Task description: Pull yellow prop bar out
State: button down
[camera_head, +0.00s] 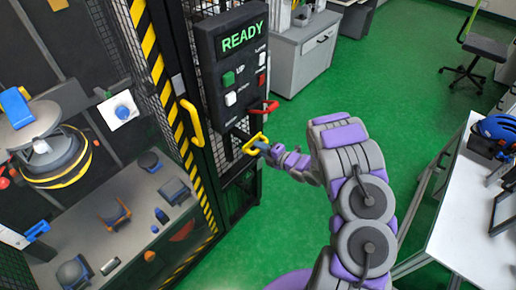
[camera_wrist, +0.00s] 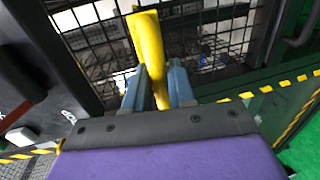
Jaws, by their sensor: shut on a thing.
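The yellow prop bar (camera_head: 254,143) shows as a yellow handle low on the front of the tower, below the black control panel. My gripper (camera_head: 265,148) reaches it from the right. In the wrist view the yellow bar (camera_wrist: 148,38) runs up between the two blue-grey fingers of my gripper (camera_wrist: 152,85), which are shut on it. The bar stands in front of black wire mesh. In the head view, how far the bar extends into the tower is hidden.
The control panel (camera_head: 232,65) reads READY and has a red handle (camera_head: 266,107) just above my gripper. A yellow door handle (camera_head: 192,123) sits on the striped frame at left. A white table (camera_head: 462,225) stands at right. Green floor is clear behind my arm.

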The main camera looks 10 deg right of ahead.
jog(key=shift+s+a+f+g, duration=0.2)
jog(key=shift+s+f+g, duration=0.1)
jog(key=shift+f, duration=0.1)
jog(key=c, duration=1.3)
grip_release()
jog(key=shift+c, duration=0.2)
jog(key=shift+o, duration=1.2)
jog(key=shift+r, duration=0.1)
jog(key=shift+d+r, duration=0.1)
jog(key=shift+d, duration=0.1)
jog(key=p+v, duration=0.2)
jog(key=v, duration=1.5)
jog(key=shift+s+f, duration=0.2)
jog(key=shift+f, duration=0.1)
jog(key=shift+w, duration=0.1)
